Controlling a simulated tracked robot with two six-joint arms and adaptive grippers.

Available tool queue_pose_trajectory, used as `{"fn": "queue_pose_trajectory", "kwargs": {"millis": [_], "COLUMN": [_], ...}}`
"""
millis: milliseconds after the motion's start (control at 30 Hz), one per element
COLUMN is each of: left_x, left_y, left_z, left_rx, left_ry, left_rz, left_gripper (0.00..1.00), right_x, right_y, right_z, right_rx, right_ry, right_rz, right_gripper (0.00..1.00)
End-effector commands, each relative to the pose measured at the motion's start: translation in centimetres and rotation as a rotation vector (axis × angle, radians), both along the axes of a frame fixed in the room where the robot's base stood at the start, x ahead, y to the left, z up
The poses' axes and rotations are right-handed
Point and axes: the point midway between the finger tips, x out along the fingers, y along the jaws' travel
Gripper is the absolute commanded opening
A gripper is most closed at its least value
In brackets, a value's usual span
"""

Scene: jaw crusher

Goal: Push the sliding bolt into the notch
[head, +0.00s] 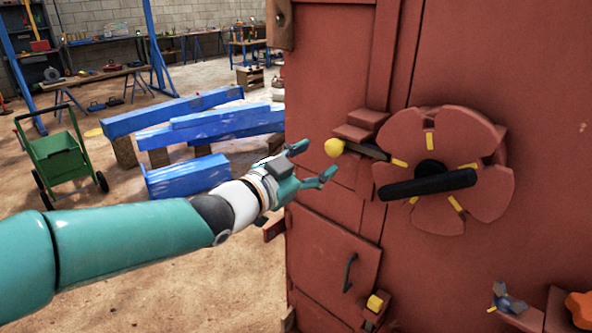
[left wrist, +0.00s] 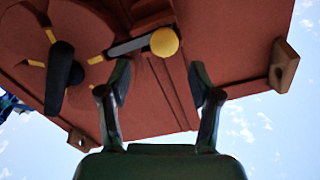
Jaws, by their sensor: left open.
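The sliding bolt (head: 366,150) is a dark bar with a yellow ball knob (head: 334,147) at its left end, on the red machine's front. Its right end meets the notched red disc (head: 408,135), which carries yellow marks and a black handle (head: 428,184). My left gripper (head: 315,163) is open and empty, just left of and slightly below the knob, apart from it. My right gripper is not in view.
A small red door (head: 330,260) with a dark handle is below the bolt. Blue beams (head: 190,115) and a green cart (head: 62,160) stand on the floor at left.

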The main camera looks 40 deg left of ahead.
Motion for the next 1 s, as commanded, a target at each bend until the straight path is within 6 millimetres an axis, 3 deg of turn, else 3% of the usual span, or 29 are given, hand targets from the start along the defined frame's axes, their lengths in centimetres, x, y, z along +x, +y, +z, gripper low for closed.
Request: {"fn": "queue_pose_trajectory", "kwargs": {"millis": [100,333,933,1000], "left_x": [-2.4,-4.8,-5.1,-4.5], "left_y": [0.1,0.1,-0.2,-0.6], "left_z": [0.0,-0.1,0.0,-0.7], "left_rx": [0.002,0.001,-0.001,-0.009], "left_ry": [-0.001,0.001,0.000,0.015], "left_rz": [0.004,0.001,-0.007,-0.020], "left_gripper": [0.64,0.64,0.64,0.64], "right_x": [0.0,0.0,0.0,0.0], "right_y": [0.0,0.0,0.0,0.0], "right_z": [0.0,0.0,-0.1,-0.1], "right_rx": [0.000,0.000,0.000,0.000], "right_ry": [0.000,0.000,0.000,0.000], "right_rz": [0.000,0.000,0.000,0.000], "right_gripper": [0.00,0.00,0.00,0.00]}}
